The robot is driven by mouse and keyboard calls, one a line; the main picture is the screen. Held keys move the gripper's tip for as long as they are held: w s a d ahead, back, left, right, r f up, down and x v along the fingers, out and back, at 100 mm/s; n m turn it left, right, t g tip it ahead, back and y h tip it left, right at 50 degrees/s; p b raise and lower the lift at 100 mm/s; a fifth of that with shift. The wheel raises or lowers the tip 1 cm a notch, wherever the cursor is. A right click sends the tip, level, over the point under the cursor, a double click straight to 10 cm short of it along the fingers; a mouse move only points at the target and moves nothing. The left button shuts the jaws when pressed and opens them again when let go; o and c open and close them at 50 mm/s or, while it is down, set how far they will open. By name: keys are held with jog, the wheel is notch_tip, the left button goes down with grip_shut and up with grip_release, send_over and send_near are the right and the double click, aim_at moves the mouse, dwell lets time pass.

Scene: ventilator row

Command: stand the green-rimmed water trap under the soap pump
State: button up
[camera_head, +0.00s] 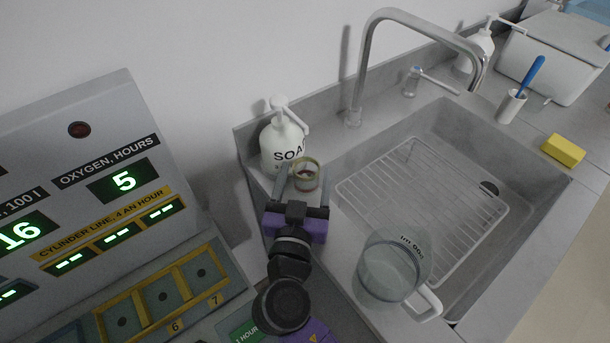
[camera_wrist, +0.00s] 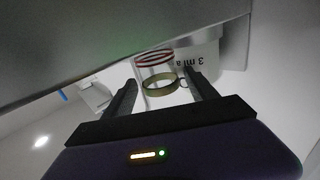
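The water trap (camera_head: 307,178) is a small clear cup with an olive-green rim, upright in front of the soap pump (camera_head: 282,143), a white bottle marked "SOA…". In the wrist view, the trap (camera_wrist: 157,70) shows red rings below its rim. The white surface with "3 ml a…" beside it (camera_wrist: 205,58) appears to be the soap pump. My gripper (camera_head: 306,182) reaches toward the bottle with the trap between its fingertips; in the wrist view my gripper (camera_wrist: 161,82) has a finger on each side, very close to the rim. Whether they press on it, and whether the trap's base touches the counter, I cannot tell.
A clear jug (camera_head: 393,268) stands right of my arm at the sink's edge. The sink (camera_head: 535,185) holds a wire rack (camera_head: 425,195); a tap (camera_head: 358,85) arches over it. A control panel (camera_head: 90,170) fills the left. A yellow sponge (camera_head: 563,151) lies far right.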

jog(key=shift+r+p, duration=0.4)
jog(key=shift+p, duration=0.2)
jog(key=s+a+b, duration=0.2)
jog(key=s+b, duration=0.1)
jog(key=s, duration=0.9)
jog(key=shift+a+f, duration=0.15)
jog(key=shift+f, duration=0.05)
